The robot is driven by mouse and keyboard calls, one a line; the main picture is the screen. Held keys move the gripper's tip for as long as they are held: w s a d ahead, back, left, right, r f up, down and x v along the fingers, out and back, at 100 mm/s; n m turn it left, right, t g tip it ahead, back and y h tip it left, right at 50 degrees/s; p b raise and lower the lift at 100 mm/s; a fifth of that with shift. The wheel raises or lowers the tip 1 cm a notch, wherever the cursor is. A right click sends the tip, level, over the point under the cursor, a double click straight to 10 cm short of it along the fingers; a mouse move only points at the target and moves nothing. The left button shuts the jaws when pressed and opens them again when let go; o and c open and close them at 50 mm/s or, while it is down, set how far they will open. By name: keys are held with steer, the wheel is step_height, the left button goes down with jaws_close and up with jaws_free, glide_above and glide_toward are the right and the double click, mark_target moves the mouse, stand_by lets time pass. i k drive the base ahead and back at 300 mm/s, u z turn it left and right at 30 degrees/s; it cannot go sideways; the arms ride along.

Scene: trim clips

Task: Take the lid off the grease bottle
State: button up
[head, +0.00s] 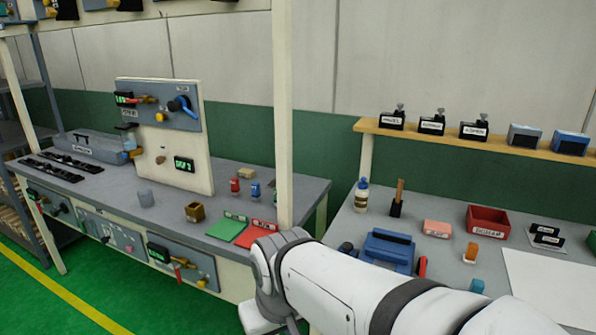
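A small pale bottle (362,196) with a darker top stands upright at the back left of the right-hand bench. It looks like the grease bottle, but its label is too small to read. Its top appears to be on it. My white arm reaches in from the lower right and bends down at the bottom middle, in front of the gap between the benches. My gripper is not visible; the arm's end runs out below the picture. The bottle stands apart from the arm, farther back.
Beside the bottle is a dark holder with a brown handle (398,198). A blue device (384,250), a pink block (437,229) and a red bin (488,222) share the bench (342,228). A white post (283,120) rises left of the bottle. A wooden shelf (450,137) hangs behind.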

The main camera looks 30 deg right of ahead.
mark_target(363, 185)
steer(key=z, duration=0.6)
steer(key=i, duration=1)
steer(key=z, duration=0.65)
steer(key=k, duration=0.85)
steer(key=z, duration=0.15)
steer(key=i, duration=0.9)
steer(key=u, duration=0.05)
